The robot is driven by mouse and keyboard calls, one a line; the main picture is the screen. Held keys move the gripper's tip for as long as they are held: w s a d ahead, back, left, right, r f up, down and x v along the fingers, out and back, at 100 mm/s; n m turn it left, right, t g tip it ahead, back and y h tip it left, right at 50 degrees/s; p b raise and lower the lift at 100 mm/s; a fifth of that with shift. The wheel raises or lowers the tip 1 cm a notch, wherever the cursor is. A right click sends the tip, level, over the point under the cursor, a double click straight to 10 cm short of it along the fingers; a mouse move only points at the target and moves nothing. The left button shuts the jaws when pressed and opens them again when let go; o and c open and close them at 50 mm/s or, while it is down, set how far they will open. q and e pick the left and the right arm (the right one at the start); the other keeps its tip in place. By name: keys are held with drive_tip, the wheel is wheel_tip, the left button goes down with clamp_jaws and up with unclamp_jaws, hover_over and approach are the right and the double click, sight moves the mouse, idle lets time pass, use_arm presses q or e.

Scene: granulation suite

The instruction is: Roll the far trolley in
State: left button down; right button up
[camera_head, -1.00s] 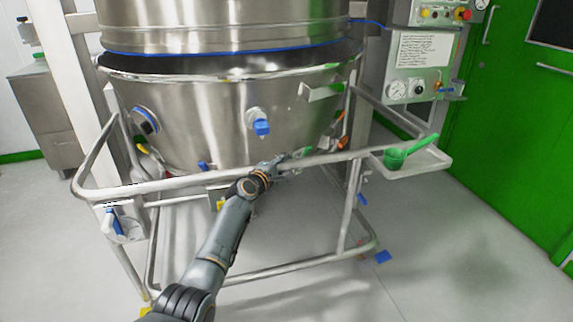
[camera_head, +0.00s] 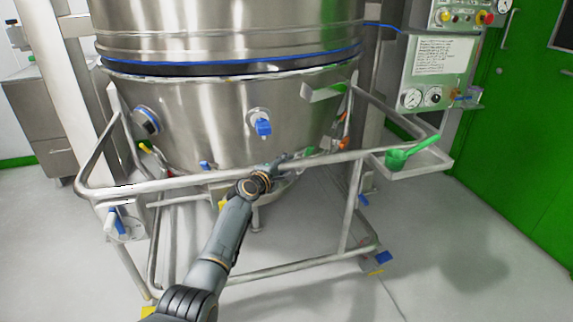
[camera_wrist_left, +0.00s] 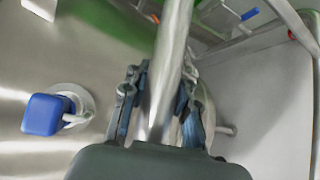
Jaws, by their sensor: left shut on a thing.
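The trolley is a steel tube frame carrying a large conical steel bowl (camera_head: 200,115). Its front push rail (camera_head: 330,157) runs across the view. My left gripper (camera_head: 283,162) is shut on this rail, near its middle. In the left wrist view the fingers (camera_wrist_left: 160,100) lie on both sides of the steel tube (camera_wrist_left: 172,60). The bowl sits under a steel cylinder (camera_head: 230,22), with a blue ring (camera_head: 240,70) and a dark band between them. The trolley's far side is hidden behind the bowl. My right gripper is not in view.
A gauge and button panel (camera_head: 440,60) stands at the right, near a green door (camera_head: 530,150). A steel cabinet (camera_head: 45,115) is at the left. Grey floor (camera_head: 460,240) is open at front right.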

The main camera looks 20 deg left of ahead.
use_arm(q)
drive_tip(key=shift+a, duration=0.15)
drive_tip(key=c, duration=1)
unclamp_jaws()
drive_tip(key=shift+s, duration=0.15)
drive_tip(key=v, duration=1.2)
